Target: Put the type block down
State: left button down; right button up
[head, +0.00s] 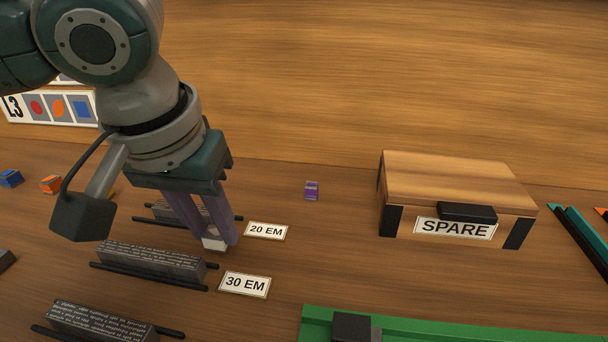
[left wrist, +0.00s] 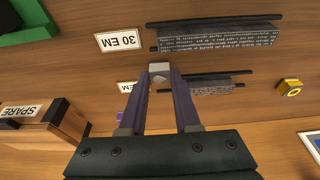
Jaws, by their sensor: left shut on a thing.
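My left gripper (head: 217,240) points down beside the 20 EM label, its two purple-grey fingers shut on a small pale grey type block (head: 213,242). The held block also shows between the fingertips in the left wrist view (left wrist: 160,68). It is close to the table; I cannot tell whether it touches. A dark text-covered block (left wrist: 205,86) lies on the 20 EM rails, just right of the held block in that view, and is partly hidden by my gripper in the head view. My right gripper is not in view.
A purple block (head: 312,190) stands on the clear table middle. The wooden SPARE box (head: 455,180) is closed at right. A green tray (head: 440,328) is in front.

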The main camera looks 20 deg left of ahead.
pick_arm(q)
jog(key=shift+f, duration=0.3)
jog(key=shift+f, duration=0.15)
jog(key=c, duration=0.6)
grip_release()
